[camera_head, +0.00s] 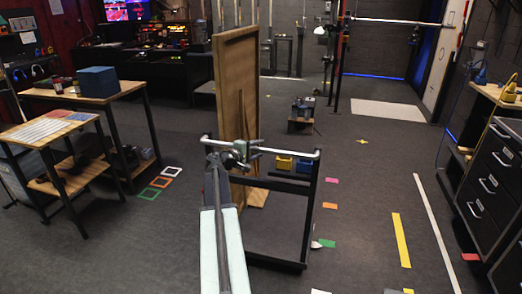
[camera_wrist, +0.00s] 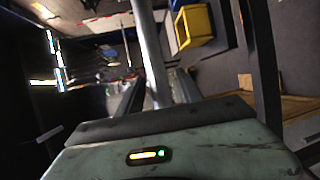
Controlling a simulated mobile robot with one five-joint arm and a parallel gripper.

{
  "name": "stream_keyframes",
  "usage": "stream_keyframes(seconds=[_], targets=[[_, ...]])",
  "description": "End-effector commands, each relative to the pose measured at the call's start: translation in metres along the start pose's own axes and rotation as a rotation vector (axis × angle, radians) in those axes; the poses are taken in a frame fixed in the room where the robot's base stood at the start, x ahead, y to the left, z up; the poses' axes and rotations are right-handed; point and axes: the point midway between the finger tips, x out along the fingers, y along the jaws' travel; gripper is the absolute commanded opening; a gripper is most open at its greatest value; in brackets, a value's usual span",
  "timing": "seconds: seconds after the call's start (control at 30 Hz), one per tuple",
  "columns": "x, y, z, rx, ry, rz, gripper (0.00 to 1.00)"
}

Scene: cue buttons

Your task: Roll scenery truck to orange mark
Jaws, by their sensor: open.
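The scenery truck (camera_head: 236,80) is a tall wooden flat on a dark wheeled frame with a silver push bar (camera_head: 290,152) across its near side. My gripper (camera_head: 236,155) is at the left part of this bar. In the wrist view the silver bar (camera_wrist: 150,50) runs between the two dark fingers (camera_wrist: 158,92), which are open; contact cannot be told. An orange mark (camera_head: 330,206) lies flat on the floor just right of the truck, between a pink mark (camera_head: 331,181) and a green mark (camera_head: 327,243). The truck's far wheels are hidden.
Wooden tables (camera_head: 52,128) stand at left, with coloured square outlines (camera_head: 160,182) on the floor beside them. A yellow strip (camera_head: 400,240) and white line (camera_head: 437,232) lie right, before black drawers (camera_head: 485,185). A small low stand (camera_head: 301,124) is behind the truck.

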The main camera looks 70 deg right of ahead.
Motion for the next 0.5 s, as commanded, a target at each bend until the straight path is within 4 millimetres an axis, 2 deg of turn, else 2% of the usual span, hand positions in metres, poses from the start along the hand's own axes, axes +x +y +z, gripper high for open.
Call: stream_keyframes(seconds=[0.03,0.1,0.33,0.37,0.5], targets=[[0.0101,-0.0012,-0.0016,0.0,-0.001,0.0,0.43],[0.0167,-0.0008,-0.0014,0.0,0.0,0.0,0.43],[0.0187,0.0001,0.0002,0.001,0.0,0.0,0.43],[0.0187,0.0001,0.0002,0.001,0.0,0.0,0.4],[0.0187,0.0,0.0004,0.001,0.0,0.0,0.01]])
